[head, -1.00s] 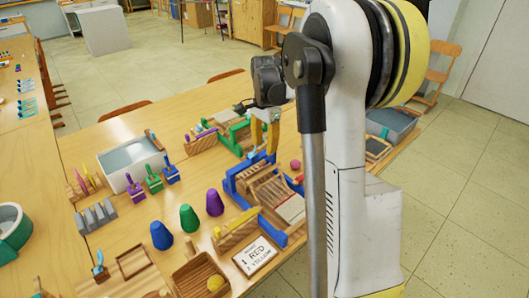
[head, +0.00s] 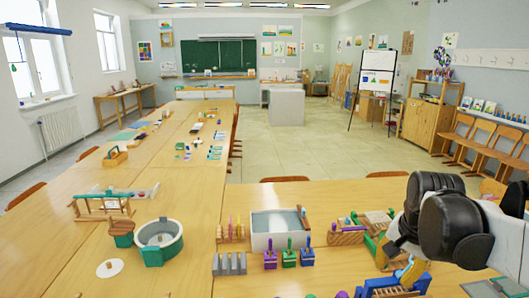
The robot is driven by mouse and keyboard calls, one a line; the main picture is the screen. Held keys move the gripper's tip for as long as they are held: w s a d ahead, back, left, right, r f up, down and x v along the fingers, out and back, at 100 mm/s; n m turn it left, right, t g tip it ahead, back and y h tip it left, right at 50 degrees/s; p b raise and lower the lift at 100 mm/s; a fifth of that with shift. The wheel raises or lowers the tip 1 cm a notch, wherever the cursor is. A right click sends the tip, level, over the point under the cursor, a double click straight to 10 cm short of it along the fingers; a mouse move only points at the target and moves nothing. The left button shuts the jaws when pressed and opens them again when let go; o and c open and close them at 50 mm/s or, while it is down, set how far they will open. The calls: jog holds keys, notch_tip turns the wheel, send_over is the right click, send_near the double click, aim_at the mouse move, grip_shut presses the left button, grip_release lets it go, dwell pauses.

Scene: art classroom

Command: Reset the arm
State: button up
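My arm enters at the right edge of the head view, with its dark rounded joints and white link over the right end of the near table. No held object can be seen.
The near table (head: 190,270) bears a white basin (head: 275,230), purple, green and blue handled tools, a grey ridged block (head: 229,264) and a round teal tub (head: 159,241). Chairs line the right wall. The floor (head: 290,150) beyond the table is open.

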jog(key=s+a+f+n+t, duration=0.1)
jog(key=s+a+n+t, duration=0.3)
jog(key=s+a+n, duration=0.5)
jog(key=s+a, duration=0.2)
jog(key=s, duration=0.1)
jog(key=shift+s+f+n+y, duration=0.15)
jog(key=shift+n+y, duration=0.15)
jog(key=shift+y, duration=0.1)
jog(key=shift+c, duration=0.2)
dwell(0.6)
